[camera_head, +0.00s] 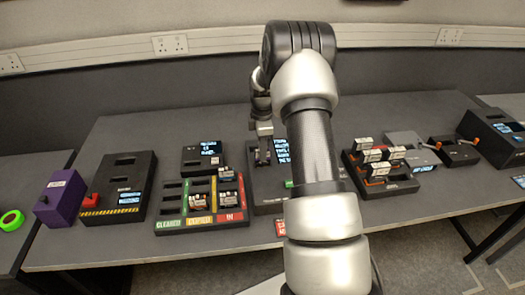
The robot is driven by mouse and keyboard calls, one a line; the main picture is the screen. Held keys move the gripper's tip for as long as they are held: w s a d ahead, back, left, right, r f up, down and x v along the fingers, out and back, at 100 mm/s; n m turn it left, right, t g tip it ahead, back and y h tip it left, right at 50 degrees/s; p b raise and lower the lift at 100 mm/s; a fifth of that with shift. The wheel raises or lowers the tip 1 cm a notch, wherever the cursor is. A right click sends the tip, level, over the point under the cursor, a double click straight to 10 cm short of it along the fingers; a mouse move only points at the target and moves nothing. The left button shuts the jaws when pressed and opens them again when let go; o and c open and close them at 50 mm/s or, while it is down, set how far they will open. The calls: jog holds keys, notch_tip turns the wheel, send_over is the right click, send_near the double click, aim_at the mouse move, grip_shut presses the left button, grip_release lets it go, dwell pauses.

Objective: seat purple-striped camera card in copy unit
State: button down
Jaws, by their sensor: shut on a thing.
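My gripper (264,141) points down over a dark unit with a lit screen (281,150) in the middle of the table. It is shut on a small dark card (262,156) with a hint of purple. The card is at the unit's top; I cannot tell whether it is in a slot or just above it. This unit looks like the copy unit, but its label is not readable. My arm hides its right part. A small green patch (289,183) shows on its front.
A sorting tray (200,221) with green, yellow and red columns holds several cards at left. A dark rack (394,190) with several white-labelled cards stands at right. A purple box (61,197) and a hazard-striped unit (119,190) stand far left.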

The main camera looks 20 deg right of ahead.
jog(key=shift+f+b, duration=0.5)
jog(key=shift+f, duration=0.2)
dwell(0.5)
jog(key=c, duration=1.4)
grip_release()
jog(key=shift+r, duration=0.1)
jog(key=shift+r+p, duration=2.15)
jog(key=shift+r, duration=1.55)
